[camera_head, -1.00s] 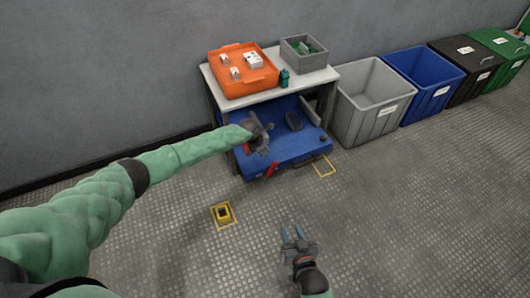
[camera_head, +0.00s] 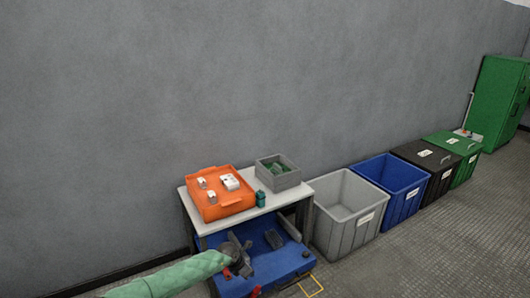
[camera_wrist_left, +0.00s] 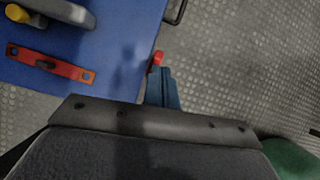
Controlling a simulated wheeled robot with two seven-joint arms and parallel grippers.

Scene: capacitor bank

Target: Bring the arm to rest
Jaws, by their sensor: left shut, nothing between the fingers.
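My left arm (camera_head: 175,280) comes in from the lower left in the head view. Its gripper (camera_head: 246,262) is over the blue unit (camera_head: 262,280) under the front of the white table. In the left wrist view the blue fingers (camera_wrist_left: 161,88) are together, with nothing between them. A small red knob (camera_wrist_left: 157,58) shows right by the fingertips; I cannot tell whether they touch it. The blue unit's top (camera_wrist_left: 115,50) fills the upper left there, with a red bracket (camera_wrist_left: 50,64) on it. My right gripper is out of view.
The white table (camera_head: 245,217) carries an orange tray (camera_head: 235,206), a grey bin (camera_head: 281,180) and a green bottle (camera_head: 261,198). Grey (camera_head: 340,225), blue (camera_head: 403,205), black (camera_head: 440,185) and green (camera_head: 467,160) bins line the wall. The floor (camera_head: 420,265) at right is clear.

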